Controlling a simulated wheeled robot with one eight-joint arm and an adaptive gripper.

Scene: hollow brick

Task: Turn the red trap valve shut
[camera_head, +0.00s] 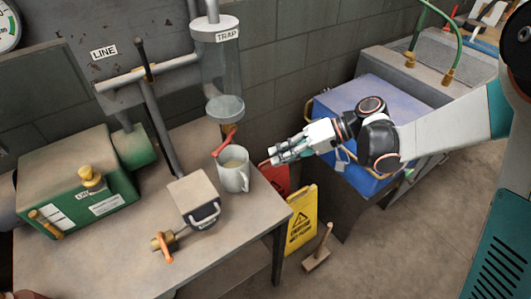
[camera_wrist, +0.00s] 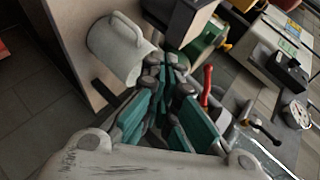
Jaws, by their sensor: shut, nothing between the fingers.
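The red trap valve handle (camera_head: 226,141) sits under the clear cylinder (camera_head: 222,75) labelled TRAP, slanting just above a pale mug (camera_head: 234,178). In the wrist view the red handle (camera_wrist: 207,84) shows right of my fingers, and the mug (camera_wrist: 112,48) shows to their left. My gripper (camera_head: 273,156) is to the right of the handle and mug, pointing left toward them, apart from the handle. Its fingers (camera_wrist: 168,62) are shut and empty. The valve body behind the handle is hard to make out.
A yellow floor sign (camera_head: 302,218) and a blue box (camera_head: 375,95) stand right of the bench.

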